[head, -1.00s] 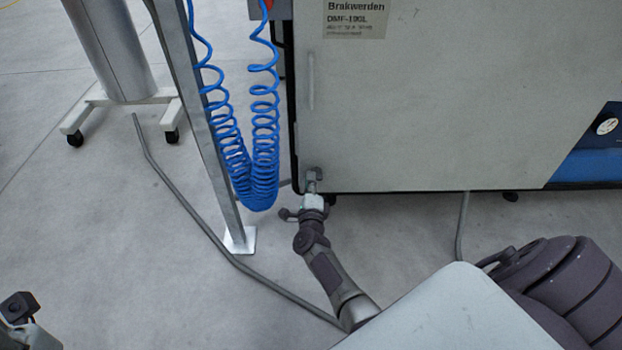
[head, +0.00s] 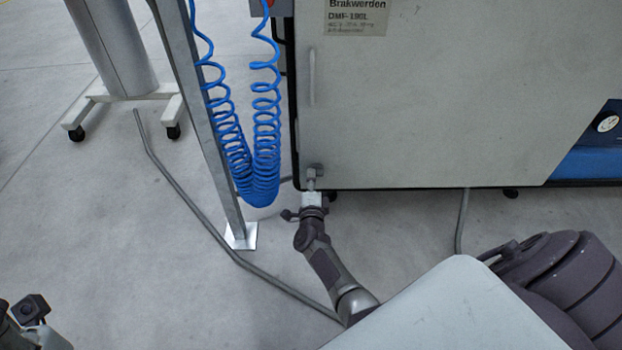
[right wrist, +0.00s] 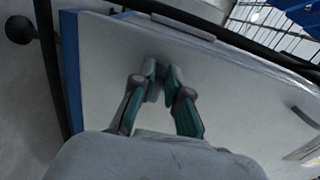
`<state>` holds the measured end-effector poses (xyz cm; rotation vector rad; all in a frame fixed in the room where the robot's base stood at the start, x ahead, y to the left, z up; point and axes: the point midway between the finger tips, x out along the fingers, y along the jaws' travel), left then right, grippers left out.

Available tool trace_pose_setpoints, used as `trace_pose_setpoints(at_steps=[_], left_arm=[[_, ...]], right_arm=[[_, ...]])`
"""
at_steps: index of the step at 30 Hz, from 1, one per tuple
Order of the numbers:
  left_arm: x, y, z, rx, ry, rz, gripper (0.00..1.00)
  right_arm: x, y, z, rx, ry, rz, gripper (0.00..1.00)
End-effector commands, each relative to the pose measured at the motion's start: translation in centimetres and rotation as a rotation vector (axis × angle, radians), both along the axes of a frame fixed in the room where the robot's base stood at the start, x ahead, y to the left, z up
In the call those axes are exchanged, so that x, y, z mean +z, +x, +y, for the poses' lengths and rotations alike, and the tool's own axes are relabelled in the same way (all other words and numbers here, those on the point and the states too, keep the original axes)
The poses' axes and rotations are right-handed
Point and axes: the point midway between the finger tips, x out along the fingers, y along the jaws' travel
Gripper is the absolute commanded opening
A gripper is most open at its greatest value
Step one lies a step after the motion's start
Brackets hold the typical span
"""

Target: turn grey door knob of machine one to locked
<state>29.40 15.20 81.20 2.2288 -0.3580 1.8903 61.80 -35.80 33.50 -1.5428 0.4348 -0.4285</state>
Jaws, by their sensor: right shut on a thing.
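The white door (head: 430,100) of the machine, labelled Brakwerden, fills the upper right of the head view. Its small grey door knob (head: 314,168) is at the door's lower left corner. My right gripper (head: 312,183) reaches up to it from below and is shut on it. In the right wrist view, the two green-and-grey fingers (right wrist: 160,75) close on either side of the grey knob (right wrist: 154,92), which they partly hide. The knob's exact angle is hard to read. Only part of my left arm shows in the head view's lower left corner; its fingers are not visible.
A blue coiled hose (head: 263,150) hangs beside a metal post (head: 205,110) just left of the door. A grey tube (head: 190,215) runs along the floor below. A wheeled stand (head: 115,60) is at the upper left. Open floor lies at the left.

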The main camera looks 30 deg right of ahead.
Motion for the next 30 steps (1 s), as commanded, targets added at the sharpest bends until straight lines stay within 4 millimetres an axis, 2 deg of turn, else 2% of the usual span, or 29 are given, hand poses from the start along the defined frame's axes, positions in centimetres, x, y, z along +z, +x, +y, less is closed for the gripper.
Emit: trace_pose_setpoints(at_steps=[1, 2, 6, 17, 30], left_arm=[[0.0, 0.0, 0.0, 0.0, -0.002, -0.002, 0.4], [0.1, 0.0, 0.0, 0.0, -0.003, -0.002, 0.4], [0.1, 0.0, 0.0, 0.001, -0.004, -0.004, 0.4], [0.2, -0.1, 0.0, 0.001, 0.001, -0.011, 0.4], [0.2, -0.1, 0.0, 0.0, 0.001, -0.007, 0.4]], right_arm=[[-0.1, 0.0, 0.1, 0.001, 0.001, 0.002, 0.0], [-0.1, 0.0, 0.1, 0.001, 0.001, 0.002, 0.19], [-0.1, 0.0, 0.1, 0.001, 0.001, 0.001, 0.4], [-0.1, -0.5, 0.4, 0.001, 0.003, 0.001, 0.4], [-0.1, -5.9, 3.7, 0.001, 0.002, 0.001, 0.4]])
